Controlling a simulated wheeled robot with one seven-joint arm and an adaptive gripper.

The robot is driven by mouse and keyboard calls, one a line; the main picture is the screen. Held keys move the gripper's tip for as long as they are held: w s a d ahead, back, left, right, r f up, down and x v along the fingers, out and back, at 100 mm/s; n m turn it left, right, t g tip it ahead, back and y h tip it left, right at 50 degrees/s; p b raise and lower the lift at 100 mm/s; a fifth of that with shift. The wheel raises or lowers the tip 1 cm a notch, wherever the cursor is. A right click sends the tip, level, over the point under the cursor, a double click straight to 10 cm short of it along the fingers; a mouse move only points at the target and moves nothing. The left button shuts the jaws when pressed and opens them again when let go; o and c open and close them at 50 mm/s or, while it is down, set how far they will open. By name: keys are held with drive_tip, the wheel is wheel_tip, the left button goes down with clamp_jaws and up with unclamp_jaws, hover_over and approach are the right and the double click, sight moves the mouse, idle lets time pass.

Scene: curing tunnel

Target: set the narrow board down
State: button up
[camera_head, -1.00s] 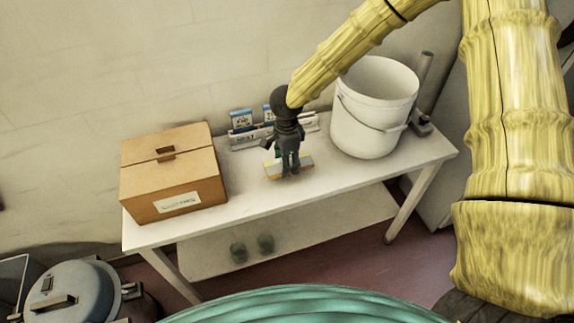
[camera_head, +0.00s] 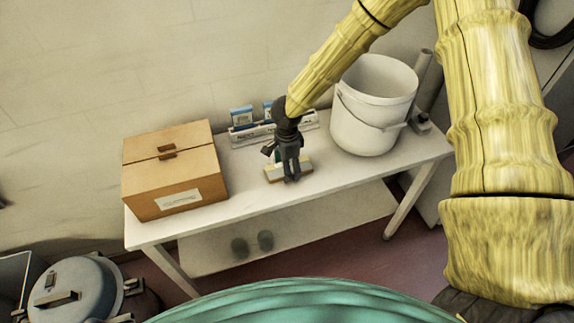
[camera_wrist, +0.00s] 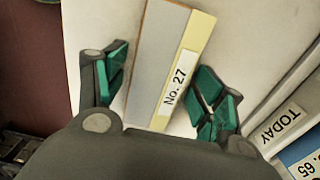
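The narrow board (camera_head: 274,175) lies on the white table, below my gripper (camera_head: 290,172) in the head view. In the wrist view it is a grey board (camera_wrist: 158,60) with a pale yellow edge and a "No. 27" label. My gripper, with green finger pads (camera_wrist: 160,95), is open around the board. A strip of white shows between the board and the left pad, and a thinner gap shows on the right. The board's near end is hidden behind the gripper body.
A cardboard box (camera_head: 175,175) stands left on the white table (camera_head: 235,200), and a white bucket (camera_head: 372,110) stands right. Behind the board is a rack (camera_head: 250,133) with small blue-and-white cards. Free tabletop lies between box and board. A lidded grey pot (camera_head: 75,295) is lower left.

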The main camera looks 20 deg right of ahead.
idle(0.3)
wheel_tip(320, 180, up, 12)
drive_tip(key=b, duration=0.1)
drive_tip(key=shift+r+b, duration=0.15)
drive_tip(key=shift+b, duration=0.15)
idle(0.4)
